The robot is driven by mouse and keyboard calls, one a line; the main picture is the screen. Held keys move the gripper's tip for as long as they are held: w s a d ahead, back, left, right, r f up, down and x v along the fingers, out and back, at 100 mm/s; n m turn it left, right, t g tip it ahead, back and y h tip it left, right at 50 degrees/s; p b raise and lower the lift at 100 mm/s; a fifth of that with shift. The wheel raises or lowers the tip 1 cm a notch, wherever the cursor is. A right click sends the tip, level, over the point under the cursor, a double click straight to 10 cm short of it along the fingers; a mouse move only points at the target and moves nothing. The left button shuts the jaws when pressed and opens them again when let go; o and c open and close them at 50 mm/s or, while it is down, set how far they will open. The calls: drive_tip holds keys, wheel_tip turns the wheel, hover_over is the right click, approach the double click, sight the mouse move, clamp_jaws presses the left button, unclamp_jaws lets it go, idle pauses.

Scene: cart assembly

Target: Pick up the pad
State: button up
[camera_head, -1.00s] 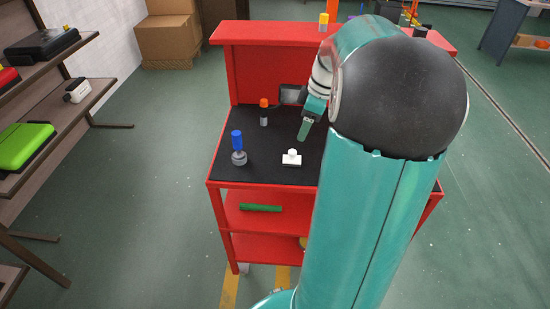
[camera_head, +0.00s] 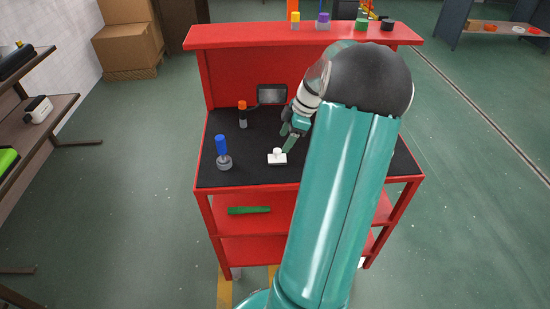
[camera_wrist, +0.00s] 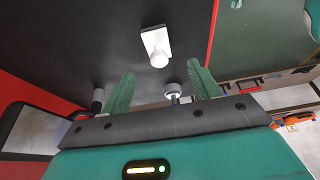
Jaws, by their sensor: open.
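The pad is most likely the white block with a round knob on top (camera_head: 277,158), lying on the black top of the red cart (camera_head: 310,35). In the wrist view the white pad (camera_wrist: 157,44) lies beyond the fingertips, near the middle, with its knob towards me. My gripper (camera_head: 288,143) is just above and to the right of the pad in the head view, apart from it as far as I can tell. In the wrist view my gripper (camera_wrist: 164,80) has its two green fingers spread with nothing held between them.
A blue-topped grey piece (camera_head: 223,155) stands left of the pad. An orange-topped piece (camera_head: 242,113) stands behind it, near a grey screen (camera_head: 272,95). A green bar (camera_head: 249,210) lies on the shelf below. Several coloured pieces stand on the cart's upper ledge.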

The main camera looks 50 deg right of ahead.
sight(277, 150)
drive_tip(key=shift+x, duration=0.9)
drive_tip(key=shift+w+a+f, duration=0.15)
drive_tip(key=shift+w+f, duration=0.1)
drive_tip(key=shift+f, duration=0.2)
drive_tip(key=x, duration=0.5)
drive_tip(key=shift+w, duration=0.2)
drive_tip(key=shift+a, duration=0.1)
drive_tip(key=shift+c, duration=0.4)
drive_tip(key=c, duration=1)
